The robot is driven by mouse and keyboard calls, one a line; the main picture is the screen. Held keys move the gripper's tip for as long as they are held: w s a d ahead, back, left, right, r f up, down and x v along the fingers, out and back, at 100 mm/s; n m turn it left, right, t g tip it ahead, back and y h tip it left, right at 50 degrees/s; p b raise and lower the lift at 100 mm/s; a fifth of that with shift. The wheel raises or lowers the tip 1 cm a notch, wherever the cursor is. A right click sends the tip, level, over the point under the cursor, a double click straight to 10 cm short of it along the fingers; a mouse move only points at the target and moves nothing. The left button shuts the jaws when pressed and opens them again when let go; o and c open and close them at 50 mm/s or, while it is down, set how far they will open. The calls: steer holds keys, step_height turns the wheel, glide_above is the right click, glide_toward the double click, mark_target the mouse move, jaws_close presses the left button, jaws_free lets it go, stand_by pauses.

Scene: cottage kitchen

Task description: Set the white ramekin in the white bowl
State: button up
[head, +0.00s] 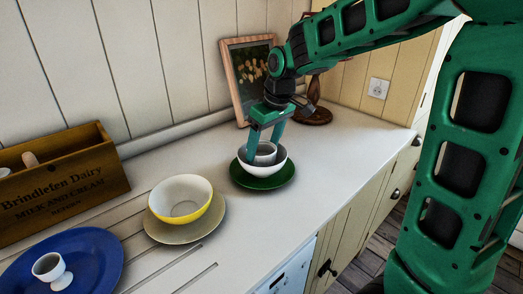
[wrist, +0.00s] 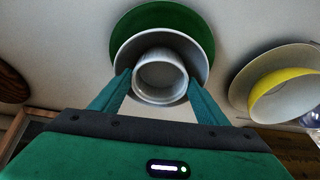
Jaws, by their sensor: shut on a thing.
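The white ramekin (head: 264,153) is between the fingers of my gripper (head: 266,143), inside the rim of the white bowl (head: 274,177). The bowl stands on a green plate (head: 248,183) on the counter. In the wrist view the ramekin (wrist: 161,77) lies between the two fingertips of my gripper (wrist: 161,85), with the white bowl's rim (wrist: 123,54) around it and the green plate (wrist: 180,17) beyond. My gripper is shut on the ramekin. The ramekin's base is hidden, so I cannot tell whether it touches the bowl's bottom.
A yellow bowl (head: 211,207) with a white inside stands on a beige plate (head: 162,233) to the left. A blue plate (head: 98,265) holds a white egg cup (head: 49,268). A wooden crate (head: 60,188) and a picture frame (head: 232,75) stand at the back.

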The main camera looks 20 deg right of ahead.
steer(key=shift+f, duration=0.65)
steer(key=shift+f, duration=0.25)
steer(key=o, duration=0.9)
steer(key=v, duration=1.2)
steer(key=shift+s+r, duration=0.15)
steer(key=shift+r, duration=0.1)
steer(key=s+d+f+m+g, duration=0.1)
steer(key=s+d+f+m, duration=0.3)
steer(key=s, duration=0.5)
steer(key=s+d+f+m+g, duration=0.1)
steer(key=s+d+f+m, duration=0.2)
steer(key=s, duration=0.7)
steer(key=s+d+f+m+h, duration=0.1)
steer(key=s+d+f+m, duration=0.3)
steer(key=s+d+f, duration=0.3)
steer(key=s+d, duration=0.1)
steer(key=s, duration=0.2)
steer(key=shift+d+m+g, duration=0.25)
steer(key=shift+m+g, duration=0.05)
steer(key=shift+g, duration=0.1)
